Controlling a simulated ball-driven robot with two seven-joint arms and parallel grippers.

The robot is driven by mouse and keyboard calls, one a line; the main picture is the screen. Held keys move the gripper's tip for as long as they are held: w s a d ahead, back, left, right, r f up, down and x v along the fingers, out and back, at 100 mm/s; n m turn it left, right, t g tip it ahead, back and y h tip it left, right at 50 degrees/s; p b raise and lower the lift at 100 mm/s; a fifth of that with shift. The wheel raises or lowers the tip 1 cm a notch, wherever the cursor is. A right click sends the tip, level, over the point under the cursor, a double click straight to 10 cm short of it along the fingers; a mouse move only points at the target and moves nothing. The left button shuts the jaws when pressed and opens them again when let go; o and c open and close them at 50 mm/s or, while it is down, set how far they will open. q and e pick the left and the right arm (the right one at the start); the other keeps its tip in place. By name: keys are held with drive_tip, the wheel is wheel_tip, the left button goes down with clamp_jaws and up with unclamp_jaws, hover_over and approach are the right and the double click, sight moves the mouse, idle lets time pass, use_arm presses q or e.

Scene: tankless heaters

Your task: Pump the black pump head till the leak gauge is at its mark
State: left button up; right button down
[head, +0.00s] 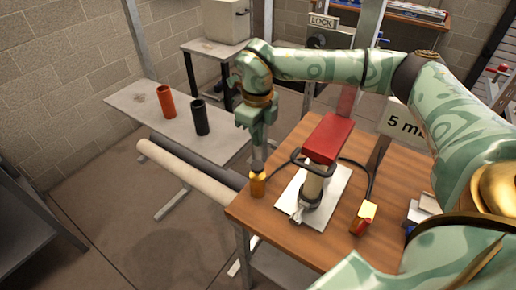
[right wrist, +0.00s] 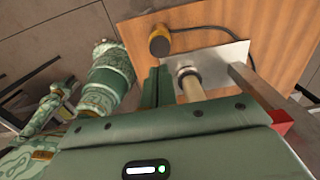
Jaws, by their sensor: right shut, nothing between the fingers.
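My left gripper is out of view.
A "5 m" sign (head: 401,123) stands behind. An orange cylinder (head: 166,102) and a black cylinder (head: 200,117) stand on a grey bench (head: 135,101) to the left.

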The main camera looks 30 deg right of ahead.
drive_tip(key=shift+r, duration=1.75)
